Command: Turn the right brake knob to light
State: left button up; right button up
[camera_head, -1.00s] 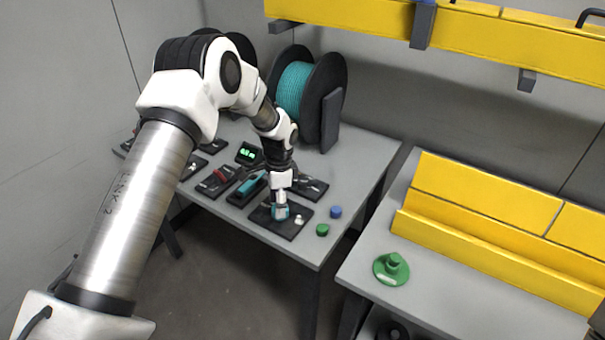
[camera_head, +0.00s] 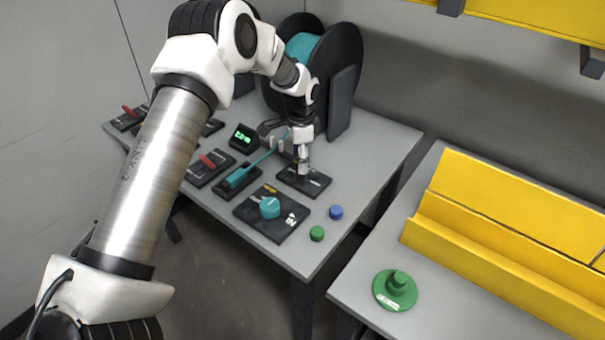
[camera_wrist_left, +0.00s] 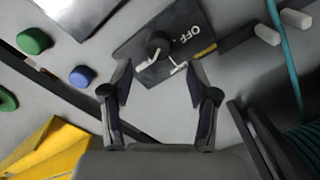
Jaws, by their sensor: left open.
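A small black plate (camera_head: 318,184) lies on the grey table below my left gripper (camera_head: 303,168). In the left wrist view it carries a round black knob (camera_wrist_left: 158,44) with a white pointer, an "OFF" label and a yellow mark. My left gripper (camera_wrist_left: 162,80) is open and empty, its two fingers apart with the knob just ahead of the gap. In the head view the gripper hides the knob. A larger black plate (camera_head: 246,211) with a teal knob (camera_head: 270,207) lies nearer the front edge. I cannot tell which is the right brake knob. My right gripper is not in view.
A teal cable (camera_head: 262,160) runs beside the gripper, near the spool (camera_head: 345,60). A green cap (camera_head: 317,233) and a blue cap (camera_head: 336,212) sit near the table's right edge. A lit display (camera_head: 243,137) and a red-levered switch (camera_head: 211,162) stand to the left.

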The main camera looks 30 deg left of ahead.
aim_at(299, 175)
pick_arm(q)
jog(key=f, duration=0.5)
jog(key=shift+s+a+f+p, duration=0.15)
jog(key=shift+s+p, duration=0.05)
jog(key=shift+p, duration=0.15)
jog(key=shift+w+f, duration=0.15)
jog(key=shift+f, duration=0.1)
jog(key=shift+r, duration=0.15)
jog(key=c, duration=0.5)
grip_shut()
jog(key=shift+s+n, duration=0.2)
jog(key=shift+n, duration=0.1)
jog(key=n+p, duration=0.1)
jog(key=n, duration=0.4)
jog(key=shift+p, duration=0.35)
jog(key=n+p, duration=0.1)
jog(key=n, duration=0.5)
jog(key=shift+d, duration=0.2)
